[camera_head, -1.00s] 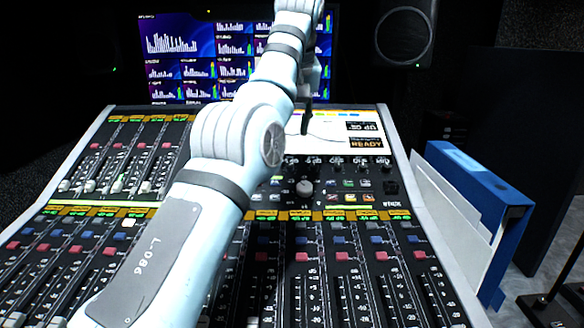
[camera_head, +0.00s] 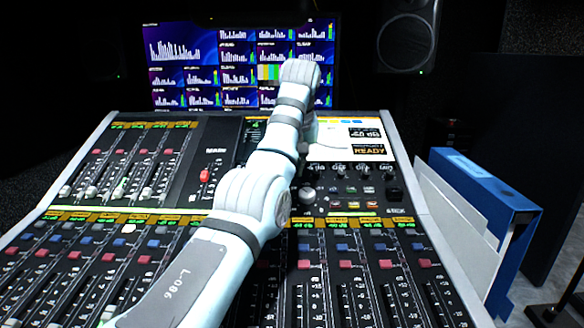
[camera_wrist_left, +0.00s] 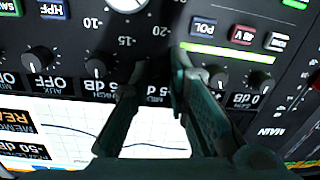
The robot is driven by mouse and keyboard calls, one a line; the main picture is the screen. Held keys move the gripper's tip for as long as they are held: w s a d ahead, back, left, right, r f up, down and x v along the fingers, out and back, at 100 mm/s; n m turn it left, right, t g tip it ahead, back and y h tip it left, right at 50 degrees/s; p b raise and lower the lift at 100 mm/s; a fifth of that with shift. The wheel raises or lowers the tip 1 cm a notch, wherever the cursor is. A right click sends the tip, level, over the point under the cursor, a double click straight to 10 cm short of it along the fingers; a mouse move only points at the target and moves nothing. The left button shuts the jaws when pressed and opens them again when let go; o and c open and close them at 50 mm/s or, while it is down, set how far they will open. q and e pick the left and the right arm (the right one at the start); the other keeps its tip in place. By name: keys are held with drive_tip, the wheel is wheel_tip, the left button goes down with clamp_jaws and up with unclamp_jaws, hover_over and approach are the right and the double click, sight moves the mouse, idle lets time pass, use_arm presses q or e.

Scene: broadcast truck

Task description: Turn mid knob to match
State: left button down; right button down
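My left gripper (camera_wrist_left: 159,62) hangs over the row of small knobs below the console's screen, pointing at the panel. Its two dark fingers stand apart, with a gap between the tips. The mid knob's spot lies between the fingertips; the knob itself is too dark and hidden to make out, so I cannot tell whether they touch it. Neighbouring small knobs (camera_wrist_left: 95,66) show either side of the fingers. The white screen (camera_wrist_left: 72,117) shows a curve and also appears in the head view (camera_head: 345,136). There my own arm hides the gripper. My right gripper is out of view.
The console's faders (camera_head: 370,290) and coloured buttons fill the front. A larger round knob (camera_head: 308,194) stands below the small-knob row. Monitors (camera_head: 205,72) and a speaker (camera_head: 407,38) stand behind.

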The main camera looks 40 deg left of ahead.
use_arm(q)
drive_tip(key=shift+m, duration=0.3)
drive_tip(key=shift+m+p, duration=0.3)
drive_tip(key=shift+m, duration=0.8)
drive_tip(key=shift+m+b, duration=0.4)
drive_tip(key=shift+m, duration=1.2)
drive_tip(key=c, duration=1.5)
unclamp_jaws()
drive_tip(key=shift+s, duration=0.1)
